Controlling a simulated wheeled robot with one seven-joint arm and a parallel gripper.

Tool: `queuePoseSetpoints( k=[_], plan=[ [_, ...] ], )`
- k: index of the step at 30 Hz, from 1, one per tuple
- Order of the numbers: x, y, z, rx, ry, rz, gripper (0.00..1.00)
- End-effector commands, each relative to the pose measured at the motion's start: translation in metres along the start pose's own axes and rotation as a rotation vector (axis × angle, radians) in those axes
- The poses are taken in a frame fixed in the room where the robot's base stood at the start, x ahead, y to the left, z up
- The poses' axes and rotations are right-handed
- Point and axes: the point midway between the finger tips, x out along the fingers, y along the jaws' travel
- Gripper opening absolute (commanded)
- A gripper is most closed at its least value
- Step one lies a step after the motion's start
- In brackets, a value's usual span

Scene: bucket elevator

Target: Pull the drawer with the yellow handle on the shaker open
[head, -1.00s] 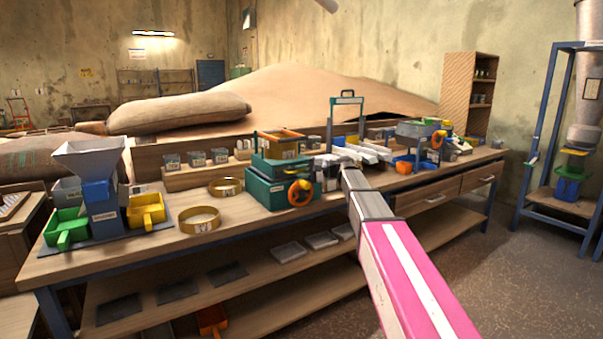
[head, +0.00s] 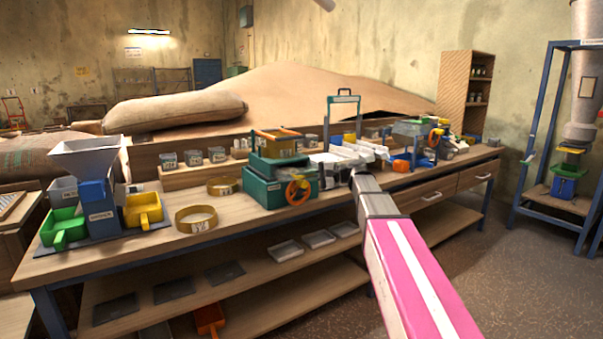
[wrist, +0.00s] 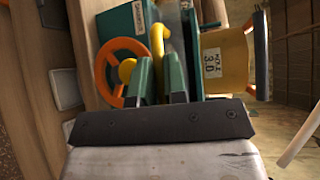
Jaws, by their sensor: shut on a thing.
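The shaker (head: 262,192) is a teal box with an orange handwheel (head: 298,190), standing on the bench in the head view. In the wrist view its labelled teal side (wrist: 118,24) and the orange wheel (wrist: 101,73) show at the upper left. The yellow handle (wrist: 157,38) is between the fingertips of my gripper (wrist: 159,68), which is shut on it. The fingers cover part of the handle. How far the drawer is open cannot be told. In the head view, my arm and wrist hide the fingertips and the handle.
A yellowish sieve labelled 3.0 (wrist: 222,58) is right of my fingers in the wrist view. Two brass rings (head: 197,219) and a hopper with green and yellow scoops (head: 87,160) stand left of the shaker. Blue equipment (head: 415,145) stands close to the right of my arm.

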Motion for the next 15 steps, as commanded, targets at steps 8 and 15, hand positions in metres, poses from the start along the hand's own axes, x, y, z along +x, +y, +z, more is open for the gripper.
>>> queuePoseSetpoints(
  k=[8, 15],
  plan=[
    [-0.031, 0.010, 0.032, 0.000, 0.001, 0.001, 0.00],
    [-0.030, 0.010, 0.030, 0.000, 0.000, 0.001, 0.16]
  ],
)
